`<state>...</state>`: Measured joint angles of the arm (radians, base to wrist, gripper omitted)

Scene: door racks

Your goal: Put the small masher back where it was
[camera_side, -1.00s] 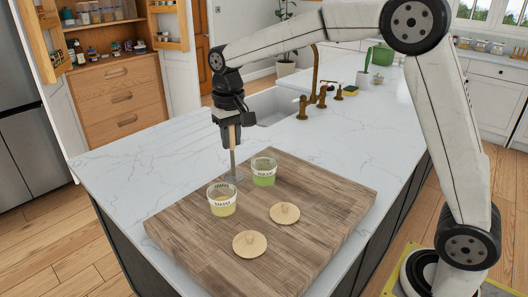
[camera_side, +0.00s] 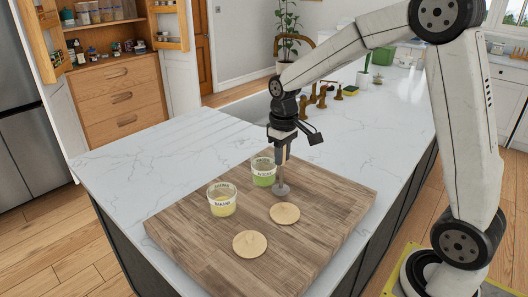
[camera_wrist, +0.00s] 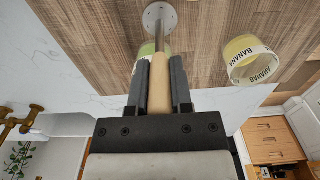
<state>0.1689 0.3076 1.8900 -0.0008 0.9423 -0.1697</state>
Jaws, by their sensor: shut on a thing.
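My gripper (camera_side: 281,152) is shut on the handle of the small masher. The masher has a pale wooden handle, a metal shaft and a round grey head (camera_side: 281,189). It hangs upright, head down, just right of the green cup (camera_side: 263,178) in the side view, over the wooden board (camera_side: 320,185). Whether the head touches the board I cannot tell. In the wrist view the masher head (camera_wrist: 160,17) shows beyond my fingers, and the green cup (camera_wrist: 147,49) is partly hidden behind the handle and a finger.
A cup labelled BANANA (camera_side: 222,201) with yellowish contents stands left of the green cup. Two round wooden lids, one (camera_side: 285,213) near the masher and one (camera_side: 250,243) in front, lie on the board. The white counter (camera_side: 150,165) left of the board is clear.

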